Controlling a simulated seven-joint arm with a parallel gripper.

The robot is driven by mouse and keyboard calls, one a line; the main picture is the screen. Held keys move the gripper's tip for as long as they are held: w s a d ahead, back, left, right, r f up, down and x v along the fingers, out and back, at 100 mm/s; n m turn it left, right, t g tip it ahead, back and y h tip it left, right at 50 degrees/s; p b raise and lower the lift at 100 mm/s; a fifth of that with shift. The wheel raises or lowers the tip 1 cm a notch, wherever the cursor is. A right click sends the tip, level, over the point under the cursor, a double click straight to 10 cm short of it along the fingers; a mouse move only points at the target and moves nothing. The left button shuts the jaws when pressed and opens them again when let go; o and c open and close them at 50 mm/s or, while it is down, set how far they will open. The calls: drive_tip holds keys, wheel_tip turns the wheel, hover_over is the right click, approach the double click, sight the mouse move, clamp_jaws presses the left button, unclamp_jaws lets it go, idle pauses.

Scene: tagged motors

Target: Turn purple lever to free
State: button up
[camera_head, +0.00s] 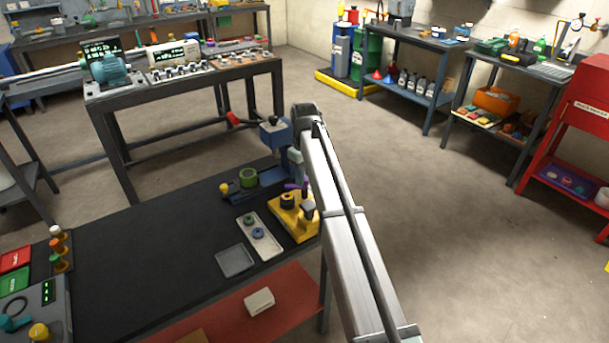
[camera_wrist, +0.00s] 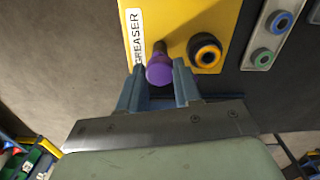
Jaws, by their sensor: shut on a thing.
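The purple lever (camera_wrist: 160,70) sticks up from a yellow base (camera_wrist: 190,20) with a white label reading "GREASER". In the wrist view my gripper (camera_wrist: 160,82) is shut on the purple lever's round end, one finger on each side. A black ring with an orange-yellow rim (camera_wrist: 205,50) sits on the yellow base to the right of the lever. In the head view the yellow base (camera_head: 292,222) stands at the right edge of the black table, and a bit of the purple lever (camera_head: 293,186) shows beside my arm. My arm hides most of the gripper there.
A light tray with a green and a blue ring (camera_head: 258,240) lies left of the yellow base. An empty grey tray (camera_head: 235,261) is beside it. A blue fixture with a green ring (camera_head: 249,178) stands behind. A white block (camera_head: 259,302) lies on the red mat in front.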

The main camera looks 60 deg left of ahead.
drive_tip(key=m, duration=0.5)
drive_tip(key=shift+m, duration=0.3)
drive_tip(key=m, duration=0.5)
drive_tip(key=shift+m, duration=0.3)
drive_tip(key=o, duration=1)
drive_tip(key=shift+o, duration=0.2)
wheel_tip(320, 180, up, 14)
drive_tip(key=shift+f, duration=0.1)
idle(0.5)
